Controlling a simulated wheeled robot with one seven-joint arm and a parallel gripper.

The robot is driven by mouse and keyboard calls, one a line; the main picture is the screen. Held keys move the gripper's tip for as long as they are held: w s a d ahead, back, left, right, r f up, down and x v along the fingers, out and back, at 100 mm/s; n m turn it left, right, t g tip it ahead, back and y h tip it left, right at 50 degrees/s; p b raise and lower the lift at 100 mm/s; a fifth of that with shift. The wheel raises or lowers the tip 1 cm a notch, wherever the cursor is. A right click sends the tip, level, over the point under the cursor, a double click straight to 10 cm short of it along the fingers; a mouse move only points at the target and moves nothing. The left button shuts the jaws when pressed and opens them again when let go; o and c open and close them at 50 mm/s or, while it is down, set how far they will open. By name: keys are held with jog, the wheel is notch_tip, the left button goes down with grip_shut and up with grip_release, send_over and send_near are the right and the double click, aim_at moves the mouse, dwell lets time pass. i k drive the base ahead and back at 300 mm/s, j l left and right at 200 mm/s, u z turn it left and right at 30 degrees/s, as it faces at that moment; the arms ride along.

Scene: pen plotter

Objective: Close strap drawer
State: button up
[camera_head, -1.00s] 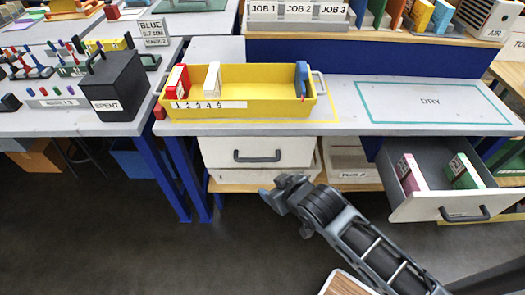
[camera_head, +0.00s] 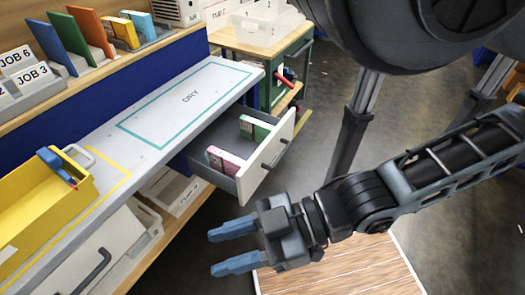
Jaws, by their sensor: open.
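The open drawer (camera_head: 254,173) sticks out from under the bench at the centre, with a white front and a dark bar handle (camera_head: 275,154). A pink-and-white box (camera_head: 224,160) and a green-and-white box (camera_head: 254,128) stand inside it. No label reading strap shows on it. My gripper (camera_head: 233,248) is open and empty, with its two blue fingers pointing left. It is below and slightly left of the drawer front in the picture, apart from it.
The bench top (camera_head: 160,150) carries a yellow tray (camera_head: 45,205) at left. A green cart (camera_head: 280,70) stands behind the open drawer. A wood-topped surface (camera_head: 345,270) lies below my gripper.

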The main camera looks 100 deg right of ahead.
aim_at(224, 133)
jog(key=z, duration=0.45)
jog(key=k+j+z, duration=0.1)
jog(key=z, duration=0.8)
jog(key=k+z, duration=0.1)
jog(key=z, duration=0.35)
jog(key=k+l+z, duration=0.15)
jog(key=k, duration=0.55)
